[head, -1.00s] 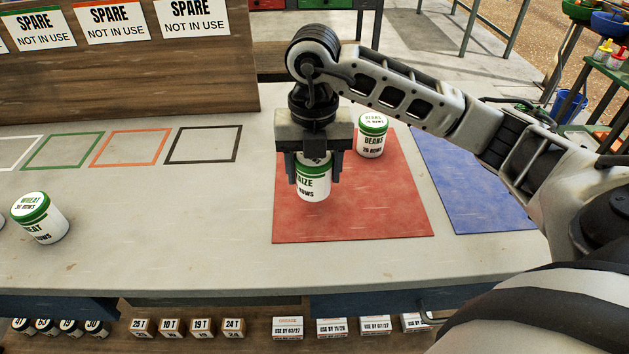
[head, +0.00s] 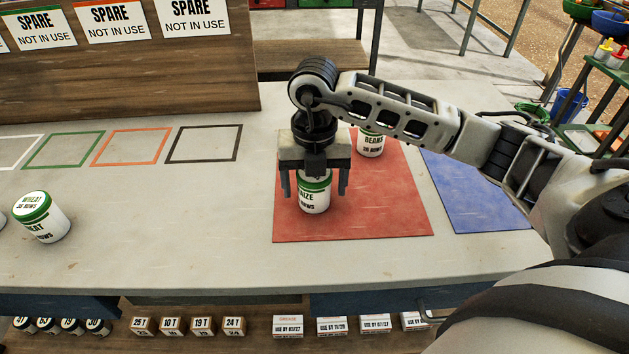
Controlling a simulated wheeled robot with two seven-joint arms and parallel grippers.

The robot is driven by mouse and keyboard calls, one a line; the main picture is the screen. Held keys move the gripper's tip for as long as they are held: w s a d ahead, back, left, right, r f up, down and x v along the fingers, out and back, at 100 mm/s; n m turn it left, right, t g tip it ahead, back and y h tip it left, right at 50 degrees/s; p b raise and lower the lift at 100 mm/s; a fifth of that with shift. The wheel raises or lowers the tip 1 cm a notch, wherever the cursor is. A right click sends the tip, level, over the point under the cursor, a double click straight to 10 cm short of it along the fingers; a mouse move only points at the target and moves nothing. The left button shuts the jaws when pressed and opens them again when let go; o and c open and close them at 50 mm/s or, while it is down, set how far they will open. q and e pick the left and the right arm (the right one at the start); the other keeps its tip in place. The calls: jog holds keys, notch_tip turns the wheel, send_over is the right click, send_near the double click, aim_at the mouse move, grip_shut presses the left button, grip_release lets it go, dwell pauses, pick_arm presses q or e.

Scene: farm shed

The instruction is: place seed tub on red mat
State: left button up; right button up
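The red mat (head: 385,205) lies on the bench in the head view. A white maize seed tub (head: 314,200) with a green lid rim stands upright on the left part of the mat. My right gripper (head: 314,193) is directly above and around this tub. Its fingers are spread, with a gap to the tub on each side. The gripper hides the tub's lid. A beans tub (head: 371,146) stands farther back on the same mat, its top partly hidden by my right arm. A wheat tub (head: 41,217) stands on bare bench at the left. My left gripper is not in view.
A blue mat (head: 475,195) lies right of the red one, partly behind my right arm. Empty coloured outlines (head: 205,144) mark the bench at the back left, before a wooden board (head: 130,85) with spare signs. Small boxes (head: 200,326) sit on a shelf below the front edge.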

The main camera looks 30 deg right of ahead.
notch_tip(320, 180, up, 12)
jog(key=shift+r+p, duration=0.2)
jog(key=shift+p, duration=0.15)
dwell(0.7)
